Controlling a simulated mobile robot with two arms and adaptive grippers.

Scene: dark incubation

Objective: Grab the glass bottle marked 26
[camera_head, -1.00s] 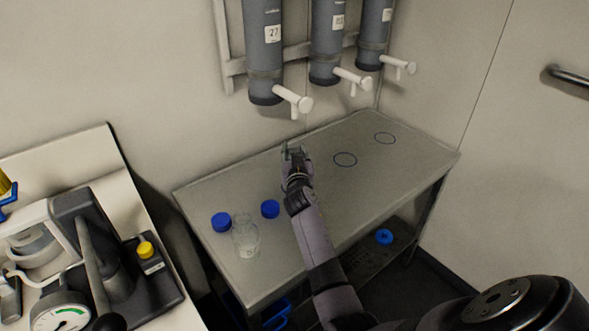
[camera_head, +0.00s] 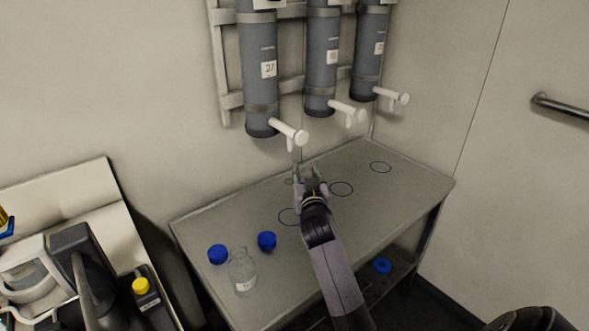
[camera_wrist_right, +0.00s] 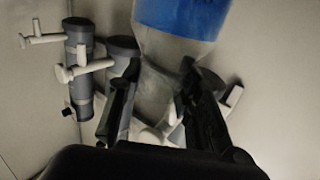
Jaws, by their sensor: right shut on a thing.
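My right gripper (camera_head: 311,184) is over the metal table, in front of the dispensers and just left of the middle marked circle. In the right wrist view, its dark fingers (camera_wrist_right: 160,112) are shut on a clear glass bottle (camera_wrist_right: 163,72) with a wide blue part at the top of the picture. In the head view the held bottle is mostly hidden by the gripper, and no number on it shows. Another clear glass bottle (camera_head: 242,272) stands uncapped at the table's left front; its label is too small to read. My left gripper is not in view.
Blue caps (camera_head: 217,254) (camera_head: 267,241) lie near the standing bottle. Grey wall dispensers (camera_head: 262,90), the leftmost marked 27, hang above the table (camera_head: 375,215) with white taps (camera_head: 290,131). Dark circles mark the tabletop; its right part is clear. Equipment (camera_head: 80,270) stands at the left.

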